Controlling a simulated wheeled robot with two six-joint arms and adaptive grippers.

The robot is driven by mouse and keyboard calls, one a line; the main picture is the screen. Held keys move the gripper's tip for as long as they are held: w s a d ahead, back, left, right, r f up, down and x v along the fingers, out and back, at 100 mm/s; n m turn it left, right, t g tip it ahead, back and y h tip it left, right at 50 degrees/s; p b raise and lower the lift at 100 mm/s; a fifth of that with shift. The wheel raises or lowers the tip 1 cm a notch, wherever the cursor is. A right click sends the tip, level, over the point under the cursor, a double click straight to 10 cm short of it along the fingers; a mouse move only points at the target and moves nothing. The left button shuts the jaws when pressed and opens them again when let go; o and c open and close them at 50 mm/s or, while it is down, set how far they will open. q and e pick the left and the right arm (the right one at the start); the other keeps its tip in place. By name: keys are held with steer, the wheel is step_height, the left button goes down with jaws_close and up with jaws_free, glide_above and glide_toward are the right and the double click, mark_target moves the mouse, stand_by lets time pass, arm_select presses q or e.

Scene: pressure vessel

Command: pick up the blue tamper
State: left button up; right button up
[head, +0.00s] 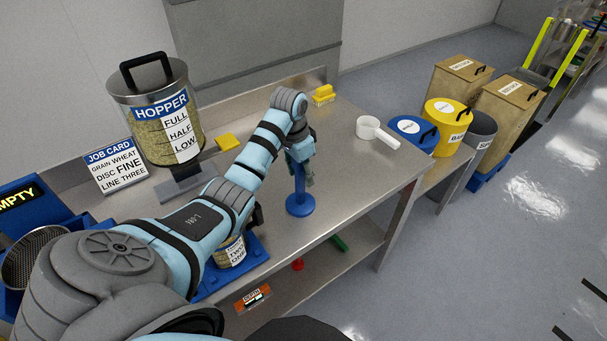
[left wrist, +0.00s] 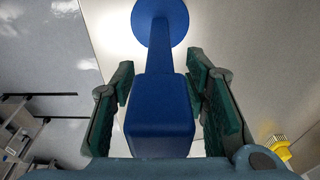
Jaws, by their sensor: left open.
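The blue tamper (head: 300,204) stands upright on the metal bench, its round base down. My left gripper (head: 301,172) is open at the tamper's upper part. In the left wrist view the tamper's square handle (left wrist: 160,110) is between the two green-padded fingers, with its stem and round base (left wrist: 160,20) beyond. Small gaps show between the handle and the fingers. In the head view my gripper hides the top of the tamper. My right gripper is not in view.
A white scoop (head: 376,132) lies right of the tamper. Blue (head: 413,135) and yellow (head: 446,118) lidded bins stand past the bench's right edge. The bench around the tamper's base is clear.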

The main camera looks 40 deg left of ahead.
arm_select(q)
steer(key=shift+s+r, duration=0.1)
jaws_close()
steer(key=shift+r, duration=0.1)
